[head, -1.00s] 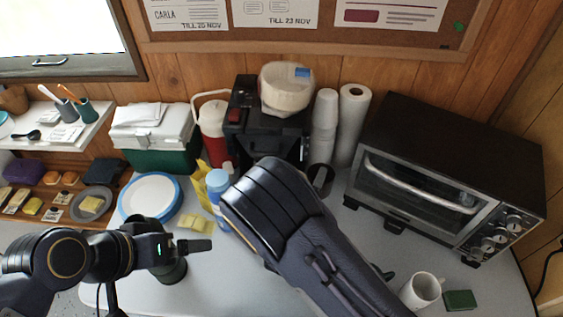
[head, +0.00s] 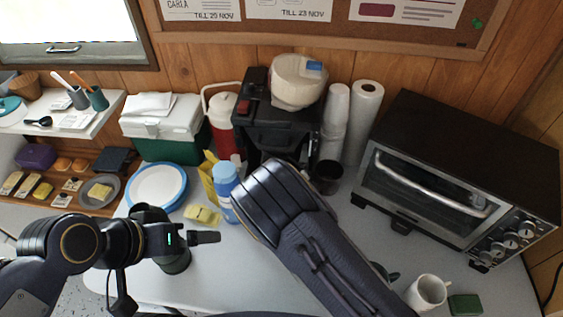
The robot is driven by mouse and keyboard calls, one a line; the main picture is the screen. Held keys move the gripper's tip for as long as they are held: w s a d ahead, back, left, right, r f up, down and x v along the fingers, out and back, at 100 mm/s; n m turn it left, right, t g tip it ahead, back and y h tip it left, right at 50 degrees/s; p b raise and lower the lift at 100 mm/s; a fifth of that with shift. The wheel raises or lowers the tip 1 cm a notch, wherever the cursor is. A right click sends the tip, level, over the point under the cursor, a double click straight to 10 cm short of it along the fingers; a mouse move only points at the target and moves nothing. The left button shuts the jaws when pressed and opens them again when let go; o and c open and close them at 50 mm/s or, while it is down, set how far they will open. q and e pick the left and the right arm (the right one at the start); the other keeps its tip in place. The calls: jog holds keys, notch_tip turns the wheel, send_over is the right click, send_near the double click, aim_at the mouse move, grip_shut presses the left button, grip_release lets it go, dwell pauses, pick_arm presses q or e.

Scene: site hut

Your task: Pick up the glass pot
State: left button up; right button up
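The glass pot cannot be made out; my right arm covers the lower front of the black coffee maker (head: 278,133) at the back middle of the table. My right arm reaches in from the lower right, its thick dark link in front of the machine. My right gripper is hidden behind that link. My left gripper (head: 205,238) is over the left front of the table, pointing right, beside a dark green container (head: 175,262). I see it edge-on, so its opening does not show. It is apart from the coffee maker.
A blue bottle (head: 225,182), yellow sponge (head: 202,215) and blue-rimmed plates (head: 157,187) lie left of my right arm. A red-and-white jug (head: 222,125), cup stack (head: 333,120), dark mug (head: 327,177) and toaster oven (head: 455,170) stand around the machine. A white mug (head: 427,291) is front right.

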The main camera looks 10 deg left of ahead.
jog(key=shift+c, duration=0.3)
jog(key=c, duration=1.3)
jog(key=shift+c, duration=0.2)
jog(key=shift+r, duration=0.15)
